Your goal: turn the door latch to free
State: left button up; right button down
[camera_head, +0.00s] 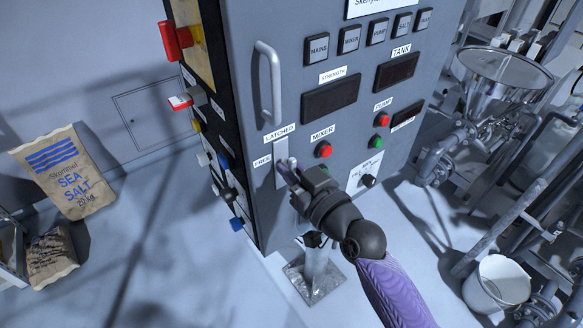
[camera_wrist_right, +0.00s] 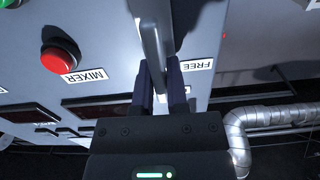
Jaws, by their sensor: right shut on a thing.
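The door latch (camera_head: 281,150) is a light grey part on the front of the grey cabinet door, below the LATCHED label (camera_head: 279,133) and right of the FREE label (camera_head: 262,161). My right gripper (camera_head: 284,171) is at its lower end, shut on it. In the right wrist view the grey latch lever (camera_wrist_right: 153,38) runs down between the two dark fingers of the gripper (camera_wrist_right: 160,84), beside the upside-down FREE label (camera_wrist_right: 197,65). The fingers hide part of the latch, so its exact angle is hard to tell. My left gripper is not in view.
A vertical door handle (camera_head: 270,82) stands out above the latch. The red mixer button (camera_head: 323,150) and a black knob (camera_head: 368,180) lie to the right. Coloured switches line the cabinet's left side. A salt sack (camera_head: 66,172) stands at left; a white bucket (camera_head: 497,284) at lower right.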

jog(key=m, duration=0.3)
jog(key=shift+w+d+m+p, duration=0.1)
jog(key=shift+d+m+p, duration=0.1)
jog(key=shift+m+p, duration=0.15)
jog(key=m, duration=0.4)
jog(key=shift+w+d+f+m, duration=0.15)
jog(key=shift+f+m, duration=0.05)
jog(key=shift+m, duration=0.05)
jog(key=shift+w+d+f+m, duration=0.1)
jog(key=shift+f+m, duration=0.1)
jog(key=shift+m, duration=2.1)
jog(key=shift+d+f+m, duration=0.1)
jog(key=shift+f+m, duration=0.1)
jog(key=shift+m, duration=2.1)
jog(key=c, duration=0.6)
grip_release()
jog(key=shift+c, duration=0.2)
jog(key=shift+p, duration=0.3)
